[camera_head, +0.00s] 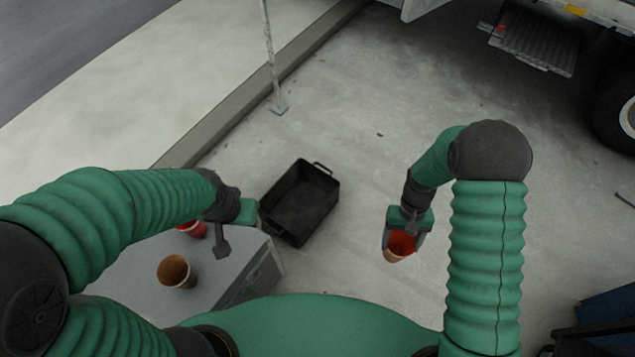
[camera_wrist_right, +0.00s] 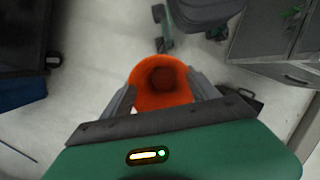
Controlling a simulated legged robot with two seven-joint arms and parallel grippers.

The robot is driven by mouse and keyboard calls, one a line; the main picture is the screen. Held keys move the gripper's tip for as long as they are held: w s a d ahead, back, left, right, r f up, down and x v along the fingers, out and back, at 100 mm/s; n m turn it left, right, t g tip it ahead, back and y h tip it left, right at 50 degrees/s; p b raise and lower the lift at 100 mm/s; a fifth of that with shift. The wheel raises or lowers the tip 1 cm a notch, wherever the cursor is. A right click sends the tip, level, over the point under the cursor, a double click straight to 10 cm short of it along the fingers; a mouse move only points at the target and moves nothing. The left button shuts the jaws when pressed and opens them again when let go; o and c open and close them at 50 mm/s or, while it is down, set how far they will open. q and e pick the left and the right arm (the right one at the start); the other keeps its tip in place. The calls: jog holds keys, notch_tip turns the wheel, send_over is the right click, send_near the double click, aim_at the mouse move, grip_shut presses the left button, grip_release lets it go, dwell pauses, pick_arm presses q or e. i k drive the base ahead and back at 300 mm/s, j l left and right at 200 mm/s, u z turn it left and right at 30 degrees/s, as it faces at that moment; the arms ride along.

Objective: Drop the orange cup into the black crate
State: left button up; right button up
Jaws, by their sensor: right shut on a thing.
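The orange cup (camera_head: 402,245) is in my right gripper (camera_head: 404,240), held above the concrete floor to the right of the black crate. In the right wrist view the cup (camera_wrist_right: 161,82) sits between the two fingers of my right gripper (camera_wrist_right: 160,95), its open mouth showing and nothing seen inside. The black crate (camera_head: 331,199) stands on the floor in the middle of the head view, open and empty. My left gripper (camera_head: 228,228) is over the grey box-like table's edge, near the crate's left side; I cannot tell whether its fingers are open.
A brown cup (camera_head: 176,271) and a partly hidden red cup (camera_head: 193,229) stand on the grey table (camera_head: 130,290) at the left. A thin pole (camera_head: 271,60) stands by the curb behind the crate. A truck (camera_head: 560,40) is at the upper right. The floor between crate and right gripper is clear.

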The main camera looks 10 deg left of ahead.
aim_at(287, 217)
jog(key=i+l+u, duration=0.85)
jog(key=l, duration=0.3)
jog(key=i+l+u, duration=0.3)
jog(key=l, duration=0.2)
jog(key=u, duration=1.3)
jog(key=k+j, duration=0.05)
jog(key=j, duration=0.05)
